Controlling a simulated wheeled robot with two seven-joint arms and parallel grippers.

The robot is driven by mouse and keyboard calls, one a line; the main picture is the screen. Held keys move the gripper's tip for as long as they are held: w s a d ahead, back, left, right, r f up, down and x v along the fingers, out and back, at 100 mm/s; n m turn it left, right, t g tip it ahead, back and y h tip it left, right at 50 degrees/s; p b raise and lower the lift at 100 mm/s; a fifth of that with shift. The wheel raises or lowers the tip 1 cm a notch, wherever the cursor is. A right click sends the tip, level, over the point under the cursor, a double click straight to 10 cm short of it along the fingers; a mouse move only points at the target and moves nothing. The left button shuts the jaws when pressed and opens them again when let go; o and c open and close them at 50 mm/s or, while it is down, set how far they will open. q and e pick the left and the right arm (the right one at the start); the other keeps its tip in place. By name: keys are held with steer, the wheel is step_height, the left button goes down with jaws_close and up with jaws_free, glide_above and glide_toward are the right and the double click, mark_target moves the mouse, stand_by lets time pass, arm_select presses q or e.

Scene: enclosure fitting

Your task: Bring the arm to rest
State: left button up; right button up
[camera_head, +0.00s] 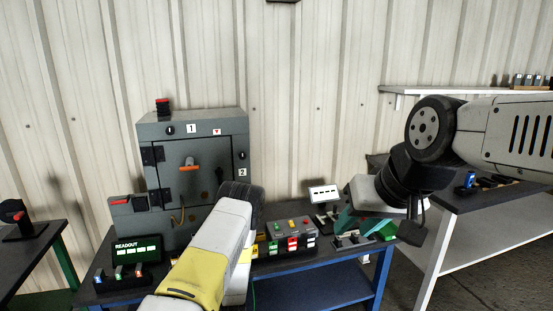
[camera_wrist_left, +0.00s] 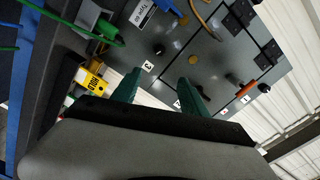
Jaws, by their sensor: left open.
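The left arm (camera_head: 213,245) reaches up from the bottom of the head view, in front of the grey enclosure (camera_head: 215,137). Its fingers are hidden there. In the left wrist view my left gripper (camera_wrist_left: 157,90) shows two teal fingers spread apart with nothing between them, facing the enclosure's front (camera_wrist_left: 215,60). My right gripper (camera_head: 349,219) hangs at the right end of the table, with teal fingers pointing down near small items. Its finger gap is not clear. The right arm (camera_head: 500,130) comes in from the right.
The enclosure stands on a dark table with a blue frame (camera_head: 325,288). A readout box (camera_head: 137,249) and a button box (camera_head: 292,237) stand there too. A white shelf (camera_head: 450,91) and a side bench (camera_head: 470,235) are at right, another dark table (camera_head: 25,258) at left.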

arm_select(q)
steer(key=w+r+n+g+h, duration=0.1)
steer(key=w+r+n+g, duration=0.15)
steer(key=r, duration=0.55)
steer(key=w+r+n+g+h, duration=0.1)
steer(key=w+r+n, duration=0.15)
steer(key=r, duration=0.45)
steer(key=s+d+r+n+g+h, duration=0.35)
steer(key=s+r, duration=0.25)
steer(key=r, duration=0.6)
steer(key=s+d+r+h, duration=0.1)
steer(key=s+d+r, duration=0.1)
steer(key=s+r, duration=0.7)
steer(key=s+r+g, duration=0.2)
steer(key=s+g, duration=0.2)
steer(key=s, duration=2.2)
steer(key=shift+r+n+h, duration=0.35)
steer(key=shift+r, duration=0.05)
jaws_close()
steer(key=shift+w, duration=0.1)
